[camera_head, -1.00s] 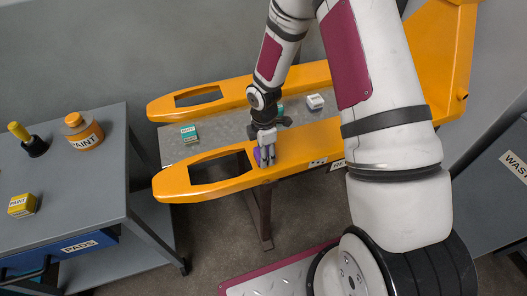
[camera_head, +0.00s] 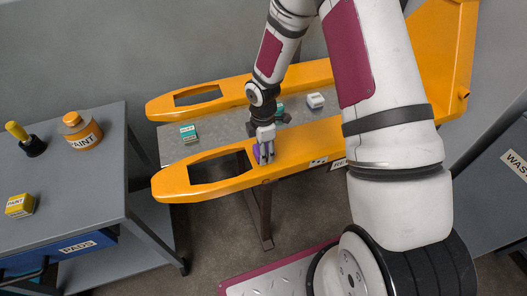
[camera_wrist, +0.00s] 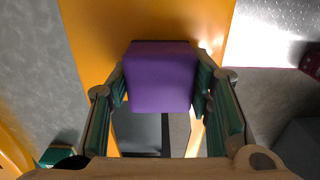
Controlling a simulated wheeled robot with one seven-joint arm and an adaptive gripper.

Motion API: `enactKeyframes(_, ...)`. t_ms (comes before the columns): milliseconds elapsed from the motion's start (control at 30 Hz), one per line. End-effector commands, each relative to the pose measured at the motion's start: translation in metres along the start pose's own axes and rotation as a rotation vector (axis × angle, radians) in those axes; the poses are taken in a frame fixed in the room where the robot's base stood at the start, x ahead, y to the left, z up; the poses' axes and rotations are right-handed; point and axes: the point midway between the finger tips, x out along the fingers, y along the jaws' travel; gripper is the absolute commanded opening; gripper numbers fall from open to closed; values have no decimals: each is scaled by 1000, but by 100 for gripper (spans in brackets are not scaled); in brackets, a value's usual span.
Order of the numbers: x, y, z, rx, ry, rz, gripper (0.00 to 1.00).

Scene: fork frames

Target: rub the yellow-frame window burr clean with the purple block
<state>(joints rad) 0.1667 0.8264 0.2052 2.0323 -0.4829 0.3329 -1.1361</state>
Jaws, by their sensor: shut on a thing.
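My gripper (camera_head: 265,152) is shut on the purple block (camera_wrist: 160,75), with a finger on each side of it. In the head view only a sliver of the purple block (camera_head: 256,155) shows beside the fingers. The block is at the right end of the window (camera_head: 215,168) in the near fork of the yellow frame (camera_head: 300,143). In the wrist view the yellow surface (camera_wrist: 100,35) lies beyond the block, with the window opening below it. I cannot tell whether the block touches the frame. The burr is not visible; the block and fingers may cover it.
A teal-labelled block (camera_head: 188,133) and a white block (camera_head: 316,101) lie on the grey plate between the forks. Another teal item is partly hidden behind my wrist. A grey cart (camera_head: 75,190) at left holds an orange paint jar (camera_head: 83,131). A waste bin (camera_head: 500,190) stands at right.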

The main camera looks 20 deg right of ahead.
Motion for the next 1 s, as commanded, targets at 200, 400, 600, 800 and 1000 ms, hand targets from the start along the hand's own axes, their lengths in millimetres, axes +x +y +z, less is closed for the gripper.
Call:
enactKeyframes(200, 1, 4, -1, -1, 3, 7, 24)
enactKeyframes(400, 0, 2, -1, 0, 3, 8, 24)
enactKeyframes(600, -1, -7, -1, 0, 3, 6, 24)
enactKeyframes(800, -2, -14, -1, -1, 2, 4, 24)
enactKeyframes(1000, -1, -14, -1, -1, 2, 4, 24)
